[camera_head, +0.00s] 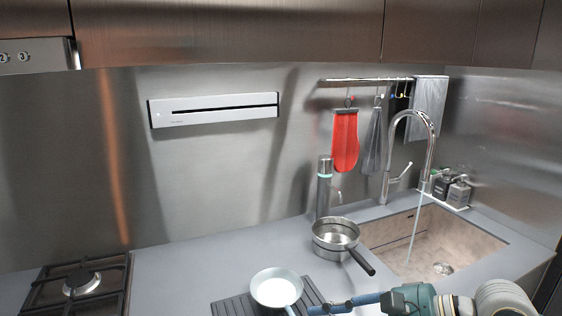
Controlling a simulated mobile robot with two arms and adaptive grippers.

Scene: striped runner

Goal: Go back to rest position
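My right gripper (345,304) comes in at the bottom right on a teal and grey arm. A slim blue part with dark bands reaches left from it, close to the white pan's handle. I cannot tell whether this part is the fingers or a held thing, nor whether the gripper is open or shut. My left gripper is out of view. A small white pan (276,287) stands on a dark ribbed mat (233,305), its pale handle pointing toward the bottom edge. A steel pot (336,233) with a black handle stands behind it, to the right.
A gas hob (78,282) is at the left. The sink (455,243) is at the right, with a thin stream falling from the tap (432,140). A tall bottle (324,188) stands by the wall. Cloths hang from a rail (370,79). The counter (190,265) left of the mat is clear.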

